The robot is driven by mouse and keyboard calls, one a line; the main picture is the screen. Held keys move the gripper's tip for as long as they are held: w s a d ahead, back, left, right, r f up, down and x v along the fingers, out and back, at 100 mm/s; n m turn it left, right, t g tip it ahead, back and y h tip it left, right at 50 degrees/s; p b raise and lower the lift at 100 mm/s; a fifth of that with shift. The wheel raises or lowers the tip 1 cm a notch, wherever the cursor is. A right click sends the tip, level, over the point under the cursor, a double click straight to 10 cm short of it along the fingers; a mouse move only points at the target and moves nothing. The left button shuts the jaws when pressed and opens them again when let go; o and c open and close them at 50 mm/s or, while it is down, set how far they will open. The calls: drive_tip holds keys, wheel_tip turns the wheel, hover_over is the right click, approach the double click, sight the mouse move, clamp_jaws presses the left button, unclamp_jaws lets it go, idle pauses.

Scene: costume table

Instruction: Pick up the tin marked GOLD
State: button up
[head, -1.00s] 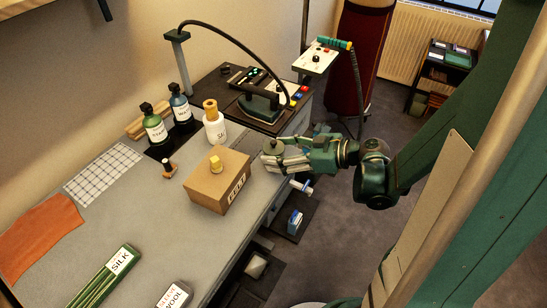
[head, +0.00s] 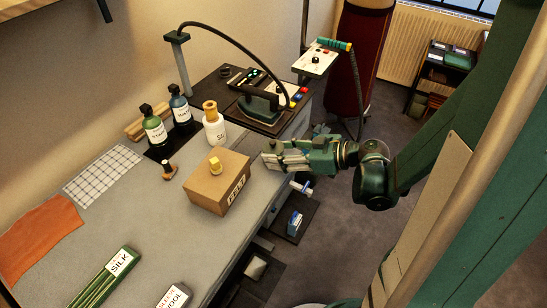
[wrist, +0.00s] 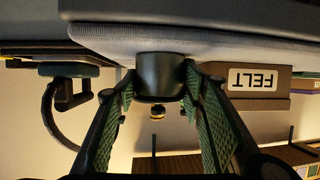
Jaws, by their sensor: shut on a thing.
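A dark, round tin (wrist: 160,72) stands between the two green, ridged fingers of my gripper (wrist: 160,88) in the wrist view, which appears upside down. Both fingers press against its sides, and its base is at the table surface. No marking shows on the side I see, so I cannot read GOLD on it. In the head view my gripper (head: 270,155) is at the right edge of the table, just right of the cardboard box, and its fingers largely hide the tin.
The FELT box (head: 218,181) stands close beside my gripper, with a small yellow thing (head: 215,163) on top. A white bottle (head: 214,128) and the dark machine (head: 264,112) stand behind.

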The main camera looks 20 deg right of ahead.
sight(278, 149)
drive_tip(key=shift+r, duration=0.15)
drive_tip(key=shift+c, duration=0.2)
drive_tip(key=shift+r+p, duration=1.85)
drive_tip(key=shift+r, duration=3)
